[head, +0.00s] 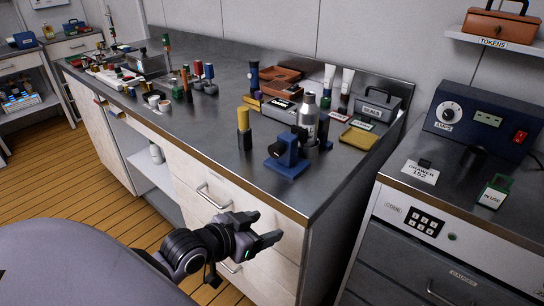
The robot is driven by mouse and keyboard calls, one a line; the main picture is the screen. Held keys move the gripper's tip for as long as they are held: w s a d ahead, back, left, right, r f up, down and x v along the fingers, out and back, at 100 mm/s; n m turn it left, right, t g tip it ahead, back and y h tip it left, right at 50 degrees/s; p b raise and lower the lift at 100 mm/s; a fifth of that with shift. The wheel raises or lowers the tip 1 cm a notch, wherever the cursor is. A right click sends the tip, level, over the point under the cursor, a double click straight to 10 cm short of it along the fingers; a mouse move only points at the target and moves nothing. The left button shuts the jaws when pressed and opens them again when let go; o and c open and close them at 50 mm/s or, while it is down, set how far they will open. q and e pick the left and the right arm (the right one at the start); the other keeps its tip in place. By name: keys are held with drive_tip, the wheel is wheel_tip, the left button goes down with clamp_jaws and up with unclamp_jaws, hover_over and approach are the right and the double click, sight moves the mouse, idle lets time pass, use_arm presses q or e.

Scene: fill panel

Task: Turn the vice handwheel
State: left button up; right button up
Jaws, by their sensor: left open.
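A small blue vice (287,162) stands on the dark metal worktop (225,140) near its front right edge. A dark round part on its upper side looks like the handwheel, but it is too small to make out clearly. My left gripper (267,227) is in front of the drawer fronts, below and nearer than the vice. Its two dark fingers are apart, point right, and hold nothing. It does not touch the vice. My right gripper is not in view.
A black and yellow cylinder (244,130) stands left of the vice. A drawer handle (213,197) juts out near my left gripper. A cabinet with a blue unit (480,120) stands at right.

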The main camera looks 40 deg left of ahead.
sight(273, 153)
use_arm(q)
drive_tip(key=w+a+r+n+t, duration=0.1)
drive_tip(key=w+a+r+t, duration=0.55)
drive_tip(key=r, duration=0.25)
drive_tip(key=shift+g+y, duration=0.4)
drive_tip(key=shift+g, duration=0.05)
drive_tip(key=shift+w+p, duration=0.35)
drive_tip(key=shift+w, duration=3)
drive_tip(key=c, duration=1.1)
drive_tip(key=shift+o, duration=0.2)
drive_tip(key=shift+m+p, duration=0.6)
drive_tip(key=shift+m, duration=0.3)
drive_tip(key=o, duration=1.1)
drive_tip(key=shift+c, duration=0.2)
